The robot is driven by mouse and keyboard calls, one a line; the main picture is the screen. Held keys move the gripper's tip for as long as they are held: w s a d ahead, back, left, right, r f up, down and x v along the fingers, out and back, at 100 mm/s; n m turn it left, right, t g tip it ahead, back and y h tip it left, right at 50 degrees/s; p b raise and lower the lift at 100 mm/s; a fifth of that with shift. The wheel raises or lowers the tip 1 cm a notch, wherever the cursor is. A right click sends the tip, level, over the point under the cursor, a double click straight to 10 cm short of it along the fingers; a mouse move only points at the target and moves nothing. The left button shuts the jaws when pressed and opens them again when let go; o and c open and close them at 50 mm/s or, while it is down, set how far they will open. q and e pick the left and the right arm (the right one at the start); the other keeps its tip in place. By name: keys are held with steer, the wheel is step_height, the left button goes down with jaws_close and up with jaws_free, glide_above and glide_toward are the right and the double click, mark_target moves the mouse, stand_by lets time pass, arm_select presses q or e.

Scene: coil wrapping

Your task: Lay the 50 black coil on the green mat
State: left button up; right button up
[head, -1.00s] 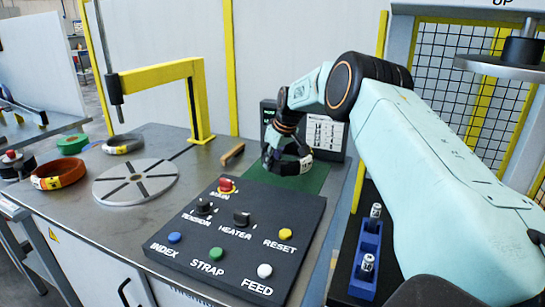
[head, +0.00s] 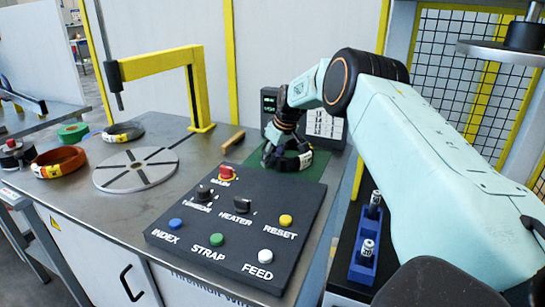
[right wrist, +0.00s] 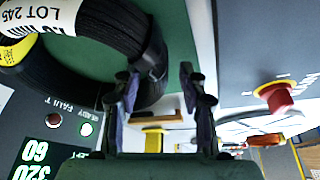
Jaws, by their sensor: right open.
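The black coil (head: 300,161) rests on the green mat (head: 312,172) at the back of the table, behind the control panel. My right gripper (head: 270,158) is low at the coil's left side and partly hides it. In the right wrist view the coil (right wrist: 148,75) fills the upper left, with a white label reading LOT 245, over the green mat (right wrist: 180,50). The right gripper's fingers (right wrist: 162,95) are spread with a gap between them. The left finger overlaps the coil's edge; I cannot tell whether it touches. My left gripper is not in view.
The black control panel (head: 188,252) stands in front of the mat. A wooden-handled tool (head: 233,140) lies left of the mat. A blue rack (head: 364,270) stands right.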

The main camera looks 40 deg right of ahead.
steer(key=p+v, duration=0.1)
steer(key=v, duration=0.6)
steer(key=shift+r+p, duration=0.35)
steer(key=shift+s, duration=0.1)
stand_by(1.2)
